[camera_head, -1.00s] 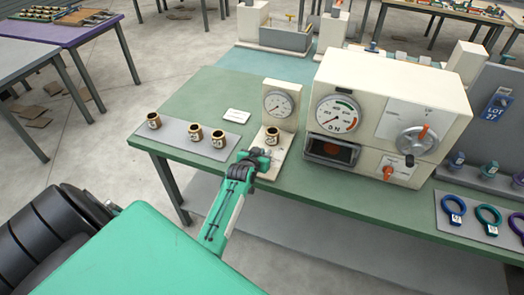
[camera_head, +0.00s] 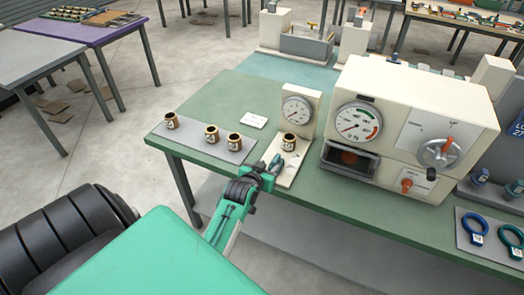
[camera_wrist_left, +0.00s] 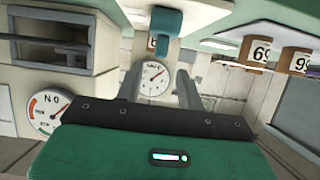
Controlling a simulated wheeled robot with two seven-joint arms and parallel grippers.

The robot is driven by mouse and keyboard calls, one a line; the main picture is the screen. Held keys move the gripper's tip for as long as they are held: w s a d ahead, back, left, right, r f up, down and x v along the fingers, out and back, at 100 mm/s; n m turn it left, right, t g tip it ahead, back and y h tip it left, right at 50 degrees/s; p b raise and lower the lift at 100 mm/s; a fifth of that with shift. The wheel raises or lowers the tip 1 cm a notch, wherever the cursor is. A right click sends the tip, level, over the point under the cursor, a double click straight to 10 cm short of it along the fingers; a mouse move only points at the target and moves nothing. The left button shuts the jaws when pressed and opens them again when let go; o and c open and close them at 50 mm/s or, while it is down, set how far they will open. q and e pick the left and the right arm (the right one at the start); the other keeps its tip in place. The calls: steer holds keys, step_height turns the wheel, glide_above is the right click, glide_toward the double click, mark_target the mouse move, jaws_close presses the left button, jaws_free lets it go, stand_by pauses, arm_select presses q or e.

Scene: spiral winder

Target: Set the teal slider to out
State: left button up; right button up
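A teal piece, which looks like the slider (camera_wrist_left: 166,22), shows at the top middle of the left wrist view, beyond my fingertips. A small teal piece in the head view (camera_head: 276,162) at the front of the gauge stand (camera_head: 292,170) may be the same slider; the gripper partly hides it. My left gripper (camera_head: 266,169) is at the stand's front left corner. In the left wrist view its two grey fingers (camera_wrist_left: 160,72) stand apart with nothing held between them. I cannot read the slider's setting. My right gripper is not in view.
A numbered cup (camera_head: 289,143) stands on the gauge stand. Several similar cups stand on a grey mat (camera_head: 207,146) to its left, near a white card (camera_head: 254,121). A cream machine (camera_head: 390,110) with a dial and knobs stands close on the right. The green table (camera_head: 228,96) is clear behind the mat.

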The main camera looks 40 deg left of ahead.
arm_select(q)
steer(key=v, duration=0.4)
steer(key=shift+s+d+b, duration=0.1)
steer(key=shift+s+b, duration=0.1)
steer(key=shift+b, duration=0.15)
